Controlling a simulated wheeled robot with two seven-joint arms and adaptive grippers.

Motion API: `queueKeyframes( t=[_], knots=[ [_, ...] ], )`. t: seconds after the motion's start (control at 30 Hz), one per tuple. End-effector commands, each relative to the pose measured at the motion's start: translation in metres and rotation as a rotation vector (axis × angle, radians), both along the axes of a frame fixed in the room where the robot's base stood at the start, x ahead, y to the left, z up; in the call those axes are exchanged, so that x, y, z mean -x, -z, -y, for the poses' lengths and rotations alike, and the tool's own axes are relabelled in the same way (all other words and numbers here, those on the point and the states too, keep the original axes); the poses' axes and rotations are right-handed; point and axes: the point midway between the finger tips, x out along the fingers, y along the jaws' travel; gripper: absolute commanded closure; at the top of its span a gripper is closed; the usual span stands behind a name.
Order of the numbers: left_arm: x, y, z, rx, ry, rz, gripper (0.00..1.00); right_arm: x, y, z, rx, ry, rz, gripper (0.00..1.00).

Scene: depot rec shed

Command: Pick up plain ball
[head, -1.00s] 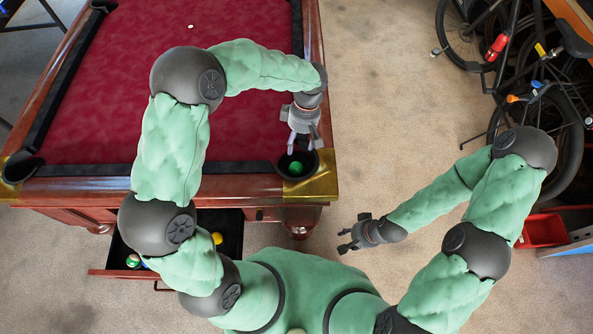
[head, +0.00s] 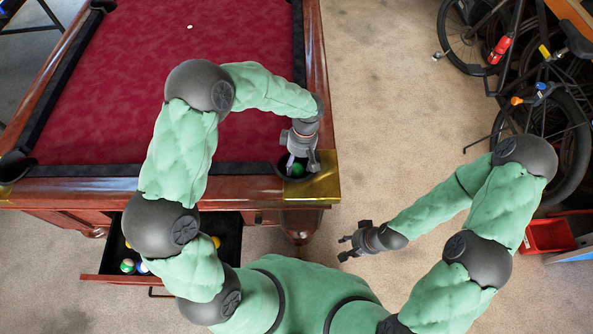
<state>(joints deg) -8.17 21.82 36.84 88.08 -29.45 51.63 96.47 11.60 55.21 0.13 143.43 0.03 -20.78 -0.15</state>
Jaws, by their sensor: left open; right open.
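A plain green ball (head: 297,169) sits in the corner pocket (head: 283,160) of the pool table, near its front right corner. My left gripper (head: 301,166) reaches down into the pocket, open, with its fingers around the sides of the ball; whether they touch it I cannot tell. The fingers hide part of the ball. My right gripper (head: 346,246) is open and empty over the carpet, right of the table's corner.
The red pool table (head: 120,110) fills the left. An open drawer (head: 110,278) below it holds several balls, partly hidden by my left arm. Bicycles (head: 540,100) and a red bin (head: 546,236) stand at right. Carpet between is clear.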

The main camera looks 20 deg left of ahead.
Motion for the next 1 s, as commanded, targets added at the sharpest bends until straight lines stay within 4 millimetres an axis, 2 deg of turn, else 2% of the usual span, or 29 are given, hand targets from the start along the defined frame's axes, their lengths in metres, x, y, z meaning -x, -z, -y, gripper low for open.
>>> queueKeyframes(
  t=[0.03,0.13,0.37,0.4,0.5,0.57,0.83,1.0],
  knots=[
    [0.002,0.011,-0.001,0.000,0.001,-0.003,0.39,0.000,0.005,0.000,0.000,0.000,0.000,0.57],
    [0.004,0.020,-0.002,0.000,0.001,0.000,0.39,0.000,0.008,0.000,0.000,0.000,0.000,0.57],
    [0.004,0.021,-0.002,0.000,0.000,0.001,0.39,0.000,0.007,0.000,0.000,0.000,0.000,0.57],
    [0.004,0.021,-0.002,0.000,0.000,0.000,0.45,0.000,0.007,0.000,0.000,0.000,0.000,0.57],
    [0.004,0.021,-0.002,0.000,0.000,0.001,0.73,0.000,0.007,0.000,0.000,0.000,0.000,0.57],
    [0.004,0.021,-0.002,0.000,0.000,0.001,0.87,0.000,0.007,0.000,0.000,0.000,0.000,0.57],
    [0.004,0.020,-0.002,0.000,0.000,0.001,0.88,0.000,0.006,0.000,0.000,0.000,0.000,0.57],
    [0.003,0.002,-0.002,0.000,0.000,0.003,0.88,0.000,0.000,0.000,0.000,0.000,0.000,0.57]
  ],
)
